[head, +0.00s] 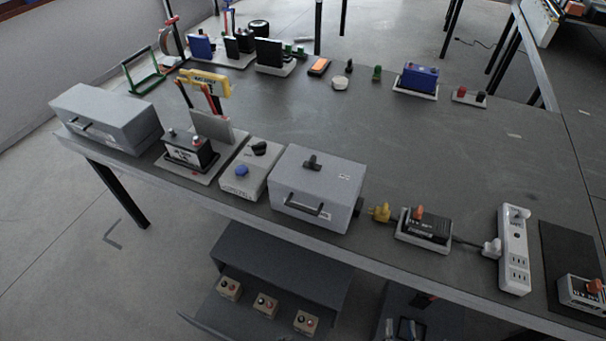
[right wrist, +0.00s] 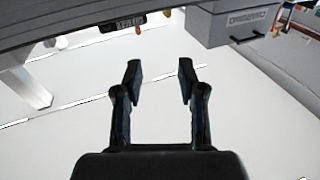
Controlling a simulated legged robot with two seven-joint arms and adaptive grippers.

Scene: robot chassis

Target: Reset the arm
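My right gripper (right wrist: 160,72) shows in the right wrist view with its two dark fingers apart and nothing between them. Pale floor lies behind the fingers, and the table edge is farther off at the top. In the head view, dark parts that look like my right gripper (head: 402,328) show small at the bottom edge, below the front edge of the table. My left gripper is not in either view.
A long grey table (head: 420,130) carries a grey box with a handle (head: 316,190), another grey box (head: 108,117), a black battery (head: 190,150), a blue battery (head: 417,78) and a white power strip (head: 514,250). A low shelf (head: 285,265) with small button boxes stands below. The table's middle is clear.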

